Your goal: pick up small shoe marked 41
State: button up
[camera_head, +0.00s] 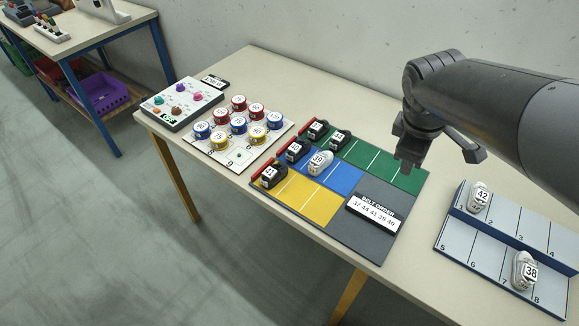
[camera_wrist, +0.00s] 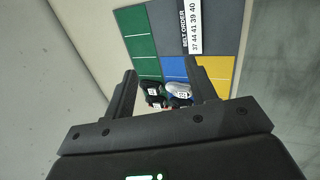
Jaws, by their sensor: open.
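Several small shoes stand on the coloured mat (camera_head: 372,196): black ones on green (camera_head: 317,130) and (camera_head: 340,140), a black one (camera_head: 296,150) and a white one (camera_head: 320,163) on blue, and a black one (camera_head: 270,176) on yellow. The white one seems to read 39; the black shoes' labels are too small to read surely, so I cannot tell which is 41. My gripper (camera_head: 441,160) is open and empty above the table, right of the mat's green part. In the wrist view my gripper (camera_wrist: 163,82) has shoes (camera_wrist: 180,91) showing beyond and between its fingers.
A belt-order card (camera_head: 374,212) on the mat's grey part reads 37 44 41 39 40. At right a numbered rack (camera_head: 487,240) holds white shoes marked 42 (camera_head: 479,197) and 38 (camera_head: 524,271). Round tins (camera_head: 238,125) and a knob panel (camera_head: 180,103) stand left.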

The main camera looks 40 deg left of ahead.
jog(key=s+a+f+n, duration=0.1)
jog(key=a+f+n, duration=0.3)
jog(key=a, duration=0.5)
jog(key=s+a+f+n, duration=0.1)
jog(key=a+f+n, duration=0.1)
jog(key=a+n, duration=0.5)
jog(key=n, duration=0.6)
send_near(275, 167)
jog(key=shift+s+d, duration=0.4)
jog(key=shift+s, duration=0.05)
jog(key=shift+s+a+f, duration=0.1)
jog(key=shift+a+f, duration=0.15)
jog(key=shift+f, duration=0.05)
jog(key=x, duration=0.5)
jog(key=shift+f, duration=0.1)
jog(key=shift+w+a+r+x, duration=0.1)
jog(key=shift+w+x, duration=0.1)
jog(key=shift+x, duration=0.7)
jog(key=shift+w+a+r+x, duration=0.1)
jog(key=shift+w+x, duration=0.1)
jog(key=shift+x, duration=0.7)
jog(key=shift+w+x, duration=0.2)
jog(key=shift+x, duration=0.7)
jog(key=shift+c, duration=0.5)
jog(key=shift+r, duration=0.1)
jog(key=c, duration=0.7)
jog(key=shift+o, duration=0.2)
jog(key=shift+r, duration=0.1)
